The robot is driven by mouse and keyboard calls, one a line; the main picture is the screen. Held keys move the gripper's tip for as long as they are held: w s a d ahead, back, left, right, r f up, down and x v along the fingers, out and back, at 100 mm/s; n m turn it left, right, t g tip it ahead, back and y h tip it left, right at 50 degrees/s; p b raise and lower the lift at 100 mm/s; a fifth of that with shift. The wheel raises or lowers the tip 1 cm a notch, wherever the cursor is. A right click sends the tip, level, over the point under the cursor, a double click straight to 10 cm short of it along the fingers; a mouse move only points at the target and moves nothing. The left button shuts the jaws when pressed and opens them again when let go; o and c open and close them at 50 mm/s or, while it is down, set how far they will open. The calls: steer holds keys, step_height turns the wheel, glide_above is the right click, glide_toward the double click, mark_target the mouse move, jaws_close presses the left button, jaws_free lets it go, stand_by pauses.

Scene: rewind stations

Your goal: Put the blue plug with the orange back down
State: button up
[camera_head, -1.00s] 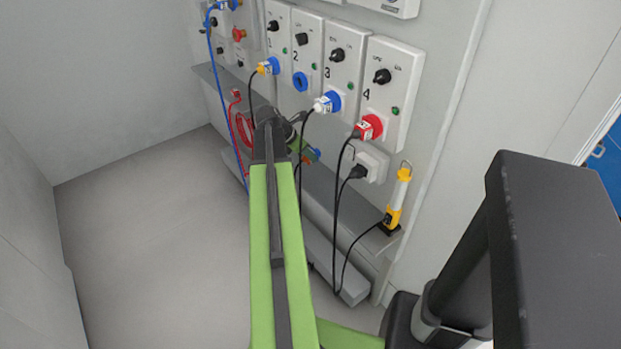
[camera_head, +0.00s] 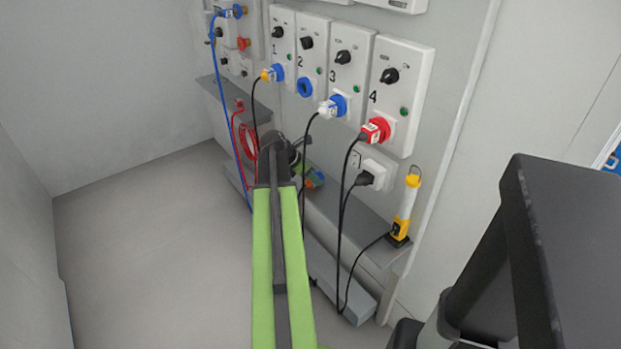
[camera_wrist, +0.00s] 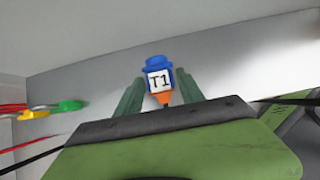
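The blue plug with the orange back (camera_wrist: 158,74) is between the two green fingers of my gripper (camera_wrist: 160,80) in the wrist view. Its white label reads T1, its blue end points away and its orange back faces my wrist. My gripper is shut on it. In the head view my gripper (camera_head: 308,174) and the plug (camera_head: 319,177) show small beside my arm's end, in front of the grey shelf (camera_head: 350,217). My arm hides part of them. I cannot tell whether the plug touches the shelf.
Numbered socket boxes line the wall. Socket 2 (camera_head: 304,88) is empty; 1, 3 and 4 hold plugs (camera_head: 271,73) (camera_head: 333,106) (camera_head: 374,131) with hanging black cables. A yellow lamp (camera_head: 405,212) stands at the shelf's right end. Red cables (camera_head: 247,138) hang left.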

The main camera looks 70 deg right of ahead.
steer(key=shift+o, duration=0.9)
steer(key=shift+r+p, duration=0.3)
steer(key=p+v, duration=0.9)
steer(key=v, duration=0.2)
steer(key=shift+a+r, duration=0.25)
steer(key=shift+a, duration=0.05)
steer(key=shift+w, duration=0.25)
